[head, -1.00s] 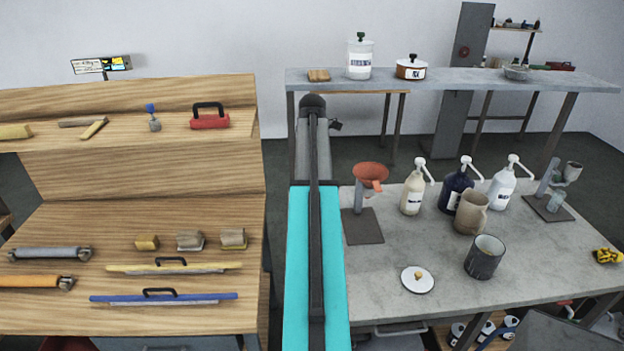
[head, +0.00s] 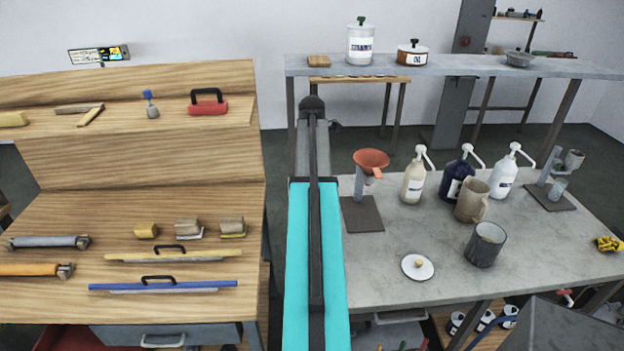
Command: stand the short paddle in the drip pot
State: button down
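I cannot make out for sure which thing is the short paddle. Thin wooden pieces (head: 90,115) lie on the upper step of the wooden bench at left, too small to identify. A dark grey open pot (head: 484,246) stands upright on the grey table at right. It may be the drip pot, but no label shows, and its inside is mostly hidden. A white lid with a tan knob (head: 418,268) lies on the table to its left. My gripper is not in view.
A cyan strip (head: 299,270) with a dark bar along it runs between the wooden bench (head: 60,200) and the grey table (head: 385,285). A beige jug (head: 470,202), pump bottles (head: 412,185) and an orange funnel stand (head: 370,160) crowd the table behind the pot. The table's front is mostly clear.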

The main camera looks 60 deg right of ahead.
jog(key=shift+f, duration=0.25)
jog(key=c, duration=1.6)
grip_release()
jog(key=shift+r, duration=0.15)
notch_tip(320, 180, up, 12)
jog(key=b, duration=0.4)
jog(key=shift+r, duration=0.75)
